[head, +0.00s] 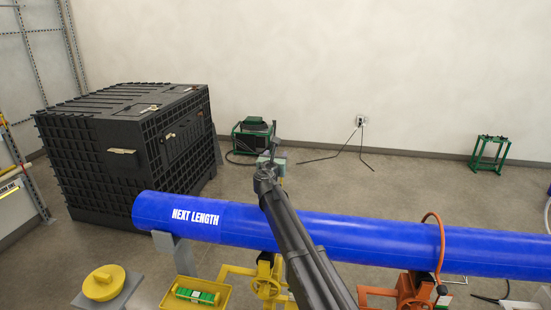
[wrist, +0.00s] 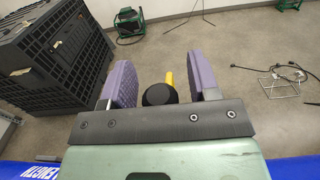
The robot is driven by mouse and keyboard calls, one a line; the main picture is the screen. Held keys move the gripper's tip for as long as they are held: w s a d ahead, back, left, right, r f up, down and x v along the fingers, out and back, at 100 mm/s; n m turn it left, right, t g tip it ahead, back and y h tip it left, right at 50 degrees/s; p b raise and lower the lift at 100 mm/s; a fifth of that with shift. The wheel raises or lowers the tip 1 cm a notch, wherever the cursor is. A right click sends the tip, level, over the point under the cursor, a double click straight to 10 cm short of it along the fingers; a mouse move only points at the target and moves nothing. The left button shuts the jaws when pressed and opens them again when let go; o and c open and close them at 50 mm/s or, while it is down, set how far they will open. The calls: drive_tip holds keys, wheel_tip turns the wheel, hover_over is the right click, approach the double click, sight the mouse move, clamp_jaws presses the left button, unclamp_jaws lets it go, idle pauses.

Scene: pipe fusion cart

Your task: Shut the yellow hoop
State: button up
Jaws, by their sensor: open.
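The yellow hoop (wrist: 169,78) shows in the wrist view as a short yellow bar behind a round black knob (wrist: 157,95). My gripper (wrist: 163,72) is open, with one purple finger to each side of the knob; I cannot tell whether either finger touches it. In the head view my gripper (head: 272,160) is above and behind the blue pipe (head: 345,235). My arm hides most of the hoop there. The yellow clamp base (head: 268,282) shows below the pipe, beside my arm.
An orange hoop (head: 441,240) arches over the pipe on an orange clamp (head: 412,290) at right. A yellow tray (head: 222,297) and yellow cap (head: 103,283) sit at front left. A black crate (head: 130,145) stands behind. Floor behind the pipe is mostly clear.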

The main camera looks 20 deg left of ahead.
drive_tip(key=shift+c, duration=0.4)
clamp_jaws()
drive_tip(key=shift+s, duration=0.1)
